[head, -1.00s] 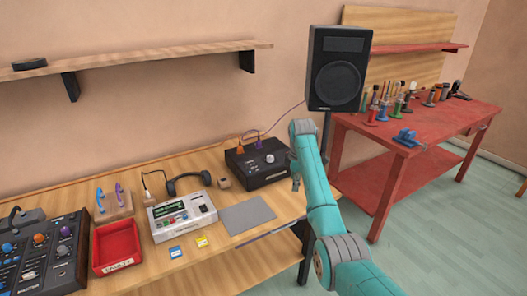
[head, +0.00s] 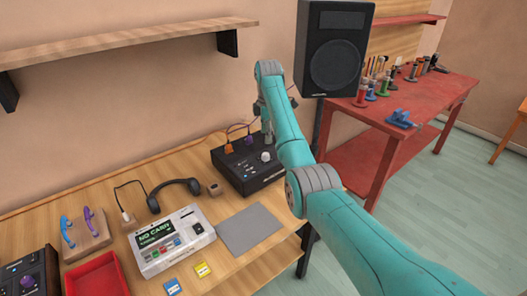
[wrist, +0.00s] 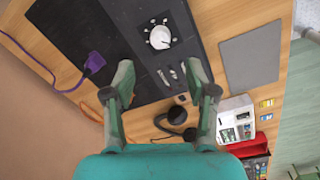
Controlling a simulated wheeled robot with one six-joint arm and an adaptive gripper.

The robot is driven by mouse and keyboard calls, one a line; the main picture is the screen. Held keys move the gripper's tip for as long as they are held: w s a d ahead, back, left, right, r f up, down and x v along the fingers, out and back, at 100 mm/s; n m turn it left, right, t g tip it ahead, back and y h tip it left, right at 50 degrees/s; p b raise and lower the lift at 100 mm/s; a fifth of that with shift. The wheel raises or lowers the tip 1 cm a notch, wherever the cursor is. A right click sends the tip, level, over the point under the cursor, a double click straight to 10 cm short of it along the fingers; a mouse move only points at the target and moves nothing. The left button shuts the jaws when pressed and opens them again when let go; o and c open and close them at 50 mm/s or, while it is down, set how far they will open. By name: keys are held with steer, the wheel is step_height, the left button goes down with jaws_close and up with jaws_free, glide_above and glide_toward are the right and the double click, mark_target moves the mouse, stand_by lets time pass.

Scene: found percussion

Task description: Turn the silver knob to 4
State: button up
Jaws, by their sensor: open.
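The silver knob (head: 265,156) sits on top of a black box (head: 232,172) on the wooden bench. In the wrist view the silver knob (wrist: 160,37) is at the top centre, ringed by a white scale whose figures are too small to read. My gripper (wrist: 160,76) is open and empty, its two fingers spread above the black box. The knob lies beyond the fingertips in that view, roughly centred between them and apart from them. In the head view my gripper is seen small above the box, and its fingers are hard to make out.
An orange plug (head: 228,148) and a purple plug (wrist: 95,62) with cables stand at the box. Near it are headphones (head: 174,190), a grey mat (head: 250,229), a white device (head: 170,240) and a red tray (head: 93,276). A speaker (head: 334,50) stands behind my arm.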

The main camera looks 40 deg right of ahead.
mark_target(266, 155)
steer(key=f, duration=0.9)
steer(key=shift+w+f, duration=0.15)
steer(key=shift+w, duration=0.05)
jaws_close()
